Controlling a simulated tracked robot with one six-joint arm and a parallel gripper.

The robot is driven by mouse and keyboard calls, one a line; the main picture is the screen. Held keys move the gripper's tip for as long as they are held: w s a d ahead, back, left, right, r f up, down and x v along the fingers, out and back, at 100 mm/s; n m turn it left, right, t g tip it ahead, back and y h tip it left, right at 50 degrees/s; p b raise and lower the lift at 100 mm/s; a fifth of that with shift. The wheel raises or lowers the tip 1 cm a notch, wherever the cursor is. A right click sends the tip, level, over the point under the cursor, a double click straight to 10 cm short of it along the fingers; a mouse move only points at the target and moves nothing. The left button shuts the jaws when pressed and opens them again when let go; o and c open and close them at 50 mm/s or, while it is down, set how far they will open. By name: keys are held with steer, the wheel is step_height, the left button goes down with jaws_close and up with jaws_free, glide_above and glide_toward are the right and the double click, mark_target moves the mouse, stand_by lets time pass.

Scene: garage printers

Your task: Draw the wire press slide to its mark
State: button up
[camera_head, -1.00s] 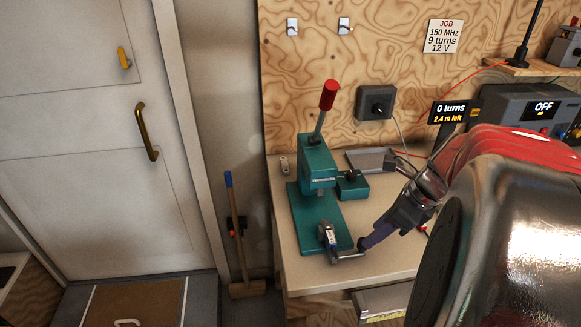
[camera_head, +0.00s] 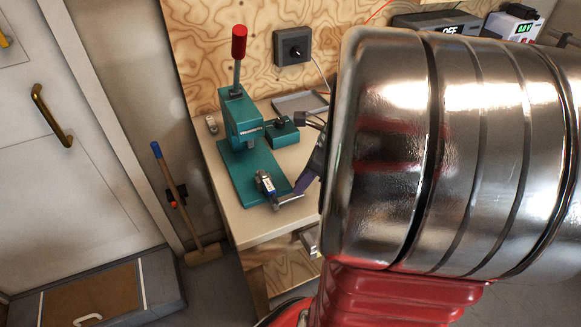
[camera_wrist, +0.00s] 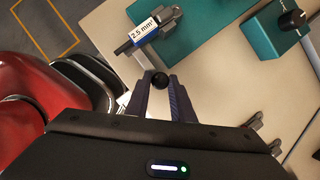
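The teal wire press (camera_head: 243,125) stands on the workbench, its red-topped lever (camera_head: 239,45) upright. Its slide (camera_head: 265,184), labelled 2.5 mm² in the wrist view (camera_wrist: 143,31), is at the front end of the teal base plate (camera_head: 232,172). A metal arm on the slide (camera_head: 289,199) reaches right and ends in a black knob (camera_wrist: 160,80). My gripper (camera_wrist: 160,84) has a finger close on each side of this knob and looks shut on it. In the head view my gripper (camera_head: 306,182) is partly hidden by my arm. I cannot make out the mark.
A mallet (camera_head: 205,254) leans left of the bench. The bench front edge (camera_head: 268,235) is close to my gripper.

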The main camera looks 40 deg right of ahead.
jaws_close()
steer(key=w+d, duration=0.1)
steer(key=w, duration=0.5)
steer(key=w+d, duration=0.1)
steer(key=w, duration=0.2)
steer(key=shift+d, duration=0.35)
steer(key=shift+r, duration=0.1)
steer(key=shift+o, duration=1.7)
jaws_free()
steer(key=shift+w, duration=0.1)
steer(key=shift+o, duration=1)
